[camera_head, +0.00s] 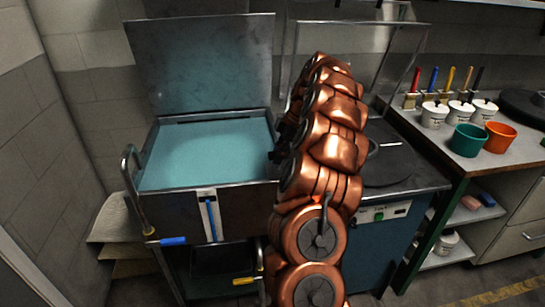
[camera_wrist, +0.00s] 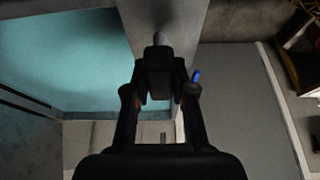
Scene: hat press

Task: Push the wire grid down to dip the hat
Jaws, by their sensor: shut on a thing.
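An open steel tank (camera_head: 196,206) holds teal liquid (camera_head: 205,153). The liquid also fills the left of the wrist view (camera_wrist: 75,60). A bent metal handle (camera_head: 135,182) stands at the tank's left side. My gripper (camera_wrist: 160,85) is over the tank's right rim, its fingers shut on a grey rod-like piece (camera_wrist: 160,38), seemingly a handle on that side. In the head view my gripper is mostly hidden behind my copper arm. I cannot make out a hat or the mesh of a wire grid in either view.
A raised metal lid (camera_head: 205,62) stands behind the tank. A dark round plate (camera_head: 388,163) on a unit is right of my arm. The right counter holds brushes, white tubs, a teal bowl (camera_head: 468,140) and an orange bowl (camera_head: 500,137). The floor at front right is clear.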

